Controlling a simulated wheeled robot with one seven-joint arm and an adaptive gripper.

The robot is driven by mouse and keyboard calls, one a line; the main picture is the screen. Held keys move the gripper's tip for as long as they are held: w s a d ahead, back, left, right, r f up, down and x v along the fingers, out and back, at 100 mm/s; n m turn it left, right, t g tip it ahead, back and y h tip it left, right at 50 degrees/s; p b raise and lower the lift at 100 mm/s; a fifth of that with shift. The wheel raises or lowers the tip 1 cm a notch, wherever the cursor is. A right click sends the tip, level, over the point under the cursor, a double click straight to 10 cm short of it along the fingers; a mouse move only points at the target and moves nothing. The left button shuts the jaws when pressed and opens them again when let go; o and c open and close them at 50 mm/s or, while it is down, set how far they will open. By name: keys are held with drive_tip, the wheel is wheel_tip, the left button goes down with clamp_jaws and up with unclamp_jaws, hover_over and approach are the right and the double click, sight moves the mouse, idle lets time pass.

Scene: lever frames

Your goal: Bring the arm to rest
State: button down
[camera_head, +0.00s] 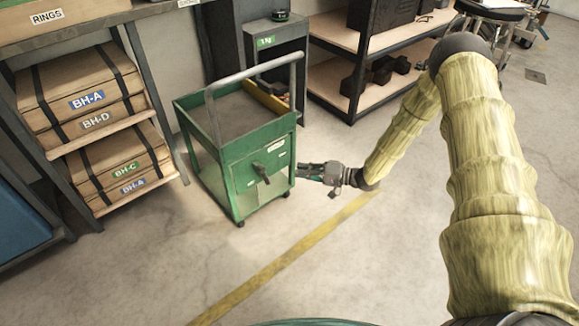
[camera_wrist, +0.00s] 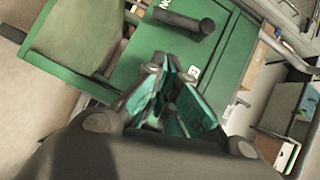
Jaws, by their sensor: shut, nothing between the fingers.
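My gripper (camera_head: 303,172) is at the right side of a green wheeled cart (camera_head: 225,172) in the head view, close to its front right edge. My arm, in a pale yellow sleeve, reaches down to it from the right. In the wrist view the gripper's teal fingers (camera_wrist: 178,105) are shut and empty, with the cart's green panel (camera_wrist: 125,75) behind them. A dark lever (camera_head: 261,172) sticks out of the cart's front panel, left of the gripper. It also shows above the fingers in the wrist view (camera_wrist: 180,20). I cannot tell whether the gripper touches the cart.
A shelf with strapped boxes (camera_head: 88,90) stands left of the cart. A metal shelf with dark items (camera_head: 340,65) stands behind, right. A small grey stand (camera_head: 275,38) is behind the cart. The floor in front, crossed by a yellow line (camera_head: 290,257), is clear.

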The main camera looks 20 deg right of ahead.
drive_tip(key=shift+p+v, duration=0.5)
drive_tip(key=shift+v, duration=1.5)
drive_tip(key=s+a+f+g+h, duration=0.3)
drive_tip(key=s+a+f+h, duration=0.4)
drive_tip(key=s+a+f, duration=0.7)
drive_tip(key=s+d+r+n+g+h, duration=0.1)
drive_tip(key=s+n+g+h, duration=0.2)
drive_tip(key=s, duration=1.2)
drive_tip(key=s+d+r+n+g+h, duration=0.1)
drive_tip(key=s+d+n+g+h, duration=0.2)
drive_tip(key=s, duration=1.1)
wheel_tip(320, 180, up, 36)
drive_tip(key=a+m+g+p, duration=0.1)
drive_tip(key=p, duration=3.5)
drive_tip(key=shift+w+r+p, duration=0.25)
drive_tip(key=shift+p, duration=0.15)
drive_tip(key=shift+a, duration=0.1)
